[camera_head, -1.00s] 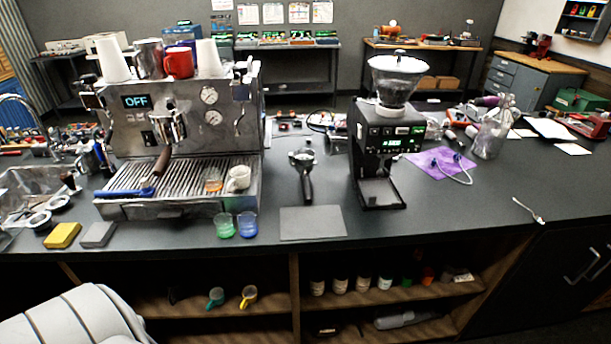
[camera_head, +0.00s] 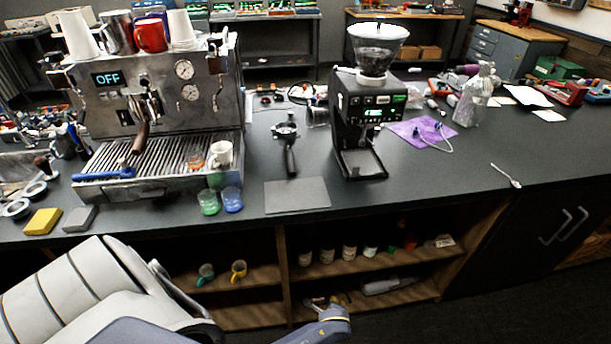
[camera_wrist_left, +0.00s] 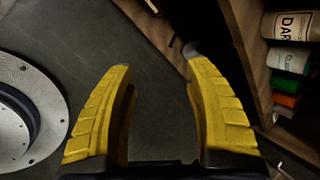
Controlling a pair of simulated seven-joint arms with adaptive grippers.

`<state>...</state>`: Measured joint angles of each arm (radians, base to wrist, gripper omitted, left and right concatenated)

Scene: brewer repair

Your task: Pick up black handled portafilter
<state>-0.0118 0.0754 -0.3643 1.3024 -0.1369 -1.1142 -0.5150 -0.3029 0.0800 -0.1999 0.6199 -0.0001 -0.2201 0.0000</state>
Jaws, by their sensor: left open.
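The black handled portafilter (camera_head: 288,140) lies on the dark counter between the espresso machine and the grinder, its handle toward the counter's front edge. Another brown handle (camera_head: 140,138) sits at the espresso machine's group head. My left arm comes in at the lower left of the head view, below the counter front. My left gripper (camera_wrist_left: 158,112) shows in the left wrist view with two yellow ribbed fingers apart and nothing between them. The portafilter is not in the left wrist view. My right gripper is not in view.
The espresso machine (camera_head: 160,110) stands left and the black grinder (camera_head: 362,125) right of the portafilter. A grey mat (camera_head: 297,195) lies in front of it. Green (camera_head: 208,202) and blue (camera_head: 232,200) cups stand nearby. The open shelf (camera_head: 262,285) below holds mugs and jars (camera_wrist_left: 290,60).

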